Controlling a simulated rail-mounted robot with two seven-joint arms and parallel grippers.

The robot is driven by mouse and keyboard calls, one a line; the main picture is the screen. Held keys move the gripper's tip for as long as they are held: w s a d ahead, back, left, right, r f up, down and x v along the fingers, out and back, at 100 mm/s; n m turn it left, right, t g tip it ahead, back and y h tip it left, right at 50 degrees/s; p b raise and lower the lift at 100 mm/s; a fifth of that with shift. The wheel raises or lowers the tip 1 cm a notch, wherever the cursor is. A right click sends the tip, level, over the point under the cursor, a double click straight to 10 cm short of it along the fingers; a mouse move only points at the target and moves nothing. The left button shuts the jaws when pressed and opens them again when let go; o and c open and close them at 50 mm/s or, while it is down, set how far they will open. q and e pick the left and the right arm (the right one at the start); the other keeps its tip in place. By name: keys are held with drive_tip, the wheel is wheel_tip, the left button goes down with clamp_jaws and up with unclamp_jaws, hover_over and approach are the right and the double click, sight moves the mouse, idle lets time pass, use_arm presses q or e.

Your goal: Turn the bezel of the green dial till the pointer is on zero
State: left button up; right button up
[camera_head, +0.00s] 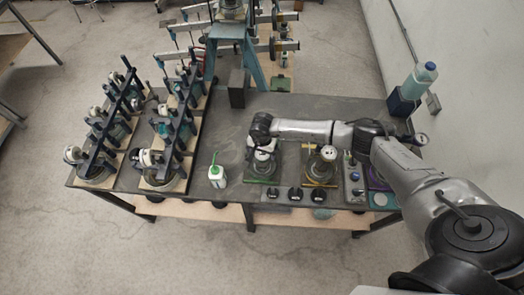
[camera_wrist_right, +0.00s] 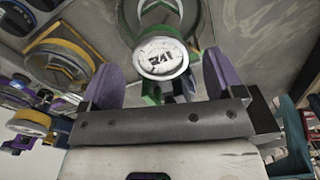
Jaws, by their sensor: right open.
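The green dial (camera_head: 264,155) stands on a green-edged base on the bench, partly hidden under my right gripper in the head view. In the right wrist view the dial (camera_wrist_right: 160,57) shows a round white face inside a green rim, with dark marks too small to read as pointer or zero. My right gripper (camera_head: 263,141) is above the dial, pointing down. Its purple fingers (camera_wrist_right: 161,75) stand open, one to each side of the dial, with visible gaps. My left gripper is not in view.
A yellow-based dial stand (camera_head: 320,168) is just right of the green one. A white bottle with a green spout (camera_head: 217,176) stands to its left. Black knobs (camera_head: 295,194) line the bench's front edge. Lever frames (camera_head: 170,130) fill the left side. The bench (camera_head: 225,130) is bare behind the bottle.

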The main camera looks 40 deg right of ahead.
drive_tip(key=shift+f, duration=0.75)
drive_tip(key=shift+c, duration=0.3)
drive_tip(key=c, duration=0.9)
drive_tip(key=shift+o, duration=0.2)
